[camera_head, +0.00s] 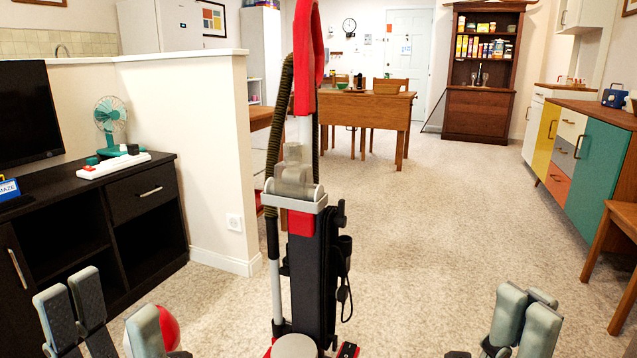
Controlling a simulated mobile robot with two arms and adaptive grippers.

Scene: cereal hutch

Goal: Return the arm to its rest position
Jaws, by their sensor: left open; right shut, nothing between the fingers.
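My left gripper (108,312) is at the bottom left, its fingers spread apart and nothing between them. My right gripper (526,314) is at the bottom right, its fingers close together and empty. Both point up into the view, low and wide apart, in front of the room. The arms behind them are mostly below the picture's edge. The wooden hutch (483,112) stands far off at the back, with several boxes on its upper shelves (482,47).
An upright vacuum cleaner (313,265) stands close in the middle, between my grippers. A red ball (169,328) shows partly behind a left finger. A black cabinet (145,205) is at left. A wooden chair (614,255) is at right. The carpet (430,220) between is clear.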

